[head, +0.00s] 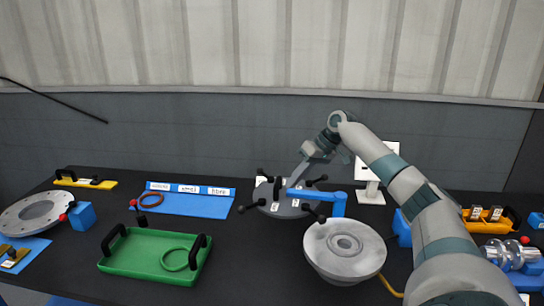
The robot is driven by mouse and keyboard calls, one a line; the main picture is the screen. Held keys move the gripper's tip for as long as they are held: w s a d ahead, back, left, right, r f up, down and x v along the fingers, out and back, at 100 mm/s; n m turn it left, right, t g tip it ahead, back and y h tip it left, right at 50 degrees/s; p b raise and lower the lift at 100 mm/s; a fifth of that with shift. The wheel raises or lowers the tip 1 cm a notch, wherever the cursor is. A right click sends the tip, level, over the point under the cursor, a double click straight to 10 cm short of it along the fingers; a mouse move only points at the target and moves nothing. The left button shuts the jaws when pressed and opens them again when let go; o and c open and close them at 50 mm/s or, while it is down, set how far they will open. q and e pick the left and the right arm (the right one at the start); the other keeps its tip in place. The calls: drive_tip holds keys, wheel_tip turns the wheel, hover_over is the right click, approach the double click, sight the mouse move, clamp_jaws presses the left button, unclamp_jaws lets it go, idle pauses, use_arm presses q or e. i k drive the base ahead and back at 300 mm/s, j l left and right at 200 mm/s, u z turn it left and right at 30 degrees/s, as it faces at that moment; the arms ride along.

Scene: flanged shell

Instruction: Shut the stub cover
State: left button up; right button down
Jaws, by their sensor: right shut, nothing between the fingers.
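The stub cover appears to be the dark grey disc (272,207) with several black-knobbed bolts around its rim, right of centre. A blue swing arm (315,194) reaches across it from a blue post (339,206) on its right. The grey flanged shell (344,235), with a round raised opening on top, stands in front and to the right; the disc is beside it, not over the opening. My right arm reaches in from the lower right. Its shut, empty gripper (298,176) is at the disc's far side, close above the blue arm; contact cannot be told. My left gripper is out of view.
A green tray (130,262) with a green ring stands at front left, and a blue mat (200,205) with a brown ring behind it. A white sign stand (370,197) is behind the post. Orange tray (485,226) and metal part (505,252) are at right.

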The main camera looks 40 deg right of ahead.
sight(282, 202)
drive_tip(key=i+l, duration=0.2)
drive_tip(key=l, duration=0.15)
drive_tip(key=i+l, duration=0.45)
drive_tip(key=l, duration=0.2)
